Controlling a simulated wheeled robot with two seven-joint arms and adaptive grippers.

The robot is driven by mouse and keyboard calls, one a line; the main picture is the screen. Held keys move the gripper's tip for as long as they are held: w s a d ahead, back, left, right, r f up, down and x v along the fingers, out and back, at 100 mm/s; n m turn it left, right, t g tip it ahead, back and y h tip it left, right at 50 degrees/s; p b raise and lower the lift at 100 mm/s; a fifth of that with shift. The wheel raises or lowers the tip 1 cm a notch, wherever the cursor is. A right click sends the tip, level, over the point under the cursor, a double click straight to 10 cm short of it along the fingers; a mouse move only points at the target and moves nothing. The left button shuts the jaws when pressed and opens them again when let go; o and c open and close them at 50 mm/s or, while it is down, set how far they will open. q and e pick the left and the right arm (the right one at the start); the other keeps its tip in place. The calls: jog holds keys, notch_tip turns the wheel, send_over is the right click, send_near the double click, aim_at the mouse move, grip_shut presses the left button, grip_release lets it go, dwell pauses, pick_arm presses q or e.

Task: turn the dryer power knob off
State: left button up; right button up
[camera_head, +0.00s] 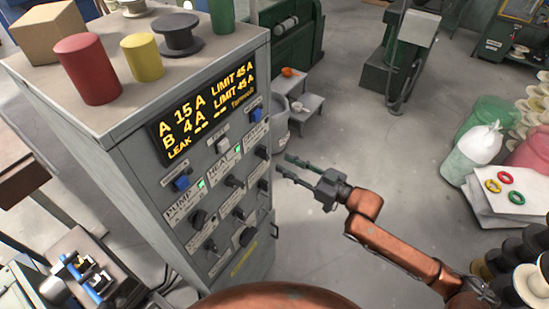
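A grey control cabinet (150,215) stands at left centre. My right gripper (283,164) is just right of the panel's right edge, pointing left. Its two dark fingers are apart, with nothing between them.
A lit display (205,108) shows yellow readings above the knobs. Red (87,69) and yellow (142,57) cylinders and a dark spool (181,35) stand on the cabinet top. A grey step stool (302,105) and bucket are behind my gripper. Open floor lies right of the cabinet.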

jog(key=shift+v, duration=2.2)
jog(key=shift+w, duration=0.1)
